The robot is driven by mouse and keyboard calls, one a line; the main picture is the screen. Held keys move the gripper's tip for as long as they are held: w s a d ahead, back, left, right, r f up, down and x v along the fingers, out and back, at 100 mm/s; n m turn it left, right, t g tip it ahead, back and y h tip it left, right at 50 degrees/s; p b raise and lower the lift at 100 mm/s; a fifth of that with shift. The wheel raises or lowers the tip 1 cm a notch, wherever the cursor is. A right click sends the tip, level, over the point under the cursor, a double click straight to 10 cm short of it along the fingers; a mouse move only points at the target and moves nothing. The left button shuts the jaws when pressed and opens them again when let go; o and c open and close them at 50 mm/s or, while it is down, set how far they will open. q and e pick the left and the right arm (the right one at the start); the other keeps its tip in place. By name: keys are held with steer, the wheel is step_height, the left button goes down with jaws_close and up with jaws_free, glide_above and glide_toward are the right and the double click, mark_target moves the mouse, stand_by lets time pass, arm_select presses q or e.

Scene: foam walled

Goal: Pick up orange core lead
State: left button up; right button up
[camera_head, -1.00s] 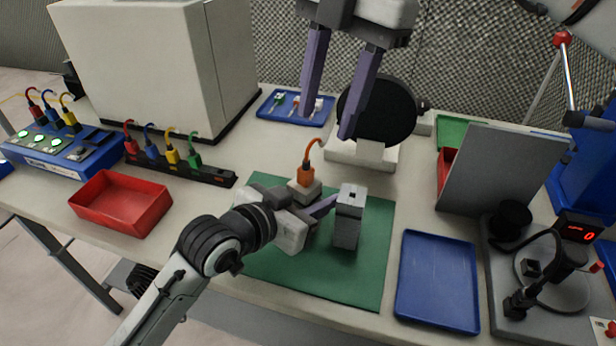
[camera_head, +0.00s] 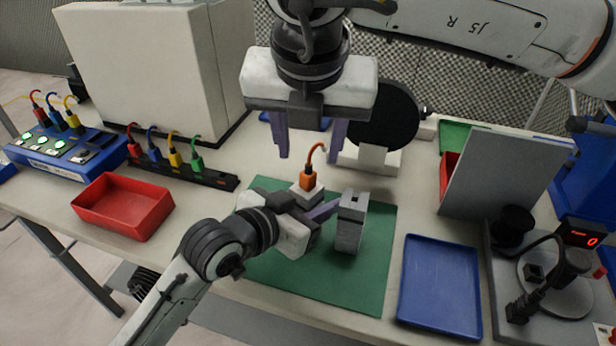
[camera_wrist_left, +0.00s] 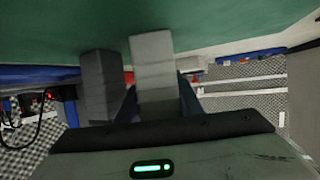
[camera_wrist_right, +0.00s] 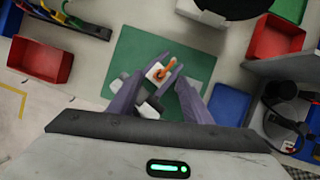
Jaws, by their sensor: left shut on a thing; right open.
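The orange core lead (camera_head: 308,179) stands upright, its orange plug in a pale block (camera_head: 300,196) above the green mat (camera_head: 373,290), with its cord curling up. My left gripper (camera_head: 322,211) is shut on the pale block, which also shows in the left wrist view (camera_wrist_left: 152,62). A grey block (camera_head: 349,230) stands on the mat just right of the left gripper. My right gripper (camera_head: 312,150) is open and empty, above the lead with its fingers pointing down. In the right wrist view the lead (camera_wrist_right: 163,72) appears between the right fingers.
A red tray (camera_head: 122,207) and a strip of coloured leads (camera_head: 180,168) lie to the left. A blue tray (camera_head: 439,287) lies right of the mat. A round black disc on a stand (camera_head: 385,113) is behind the lead. A grey panel (camera_head: 500,175) stands at right.

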mark_target(309, 161)
steer(key=x, duration=0.5)
steer(key=shift+s+f, duration=0.1)
steer(key=shift+f, duration=0.1)
jaws_close()
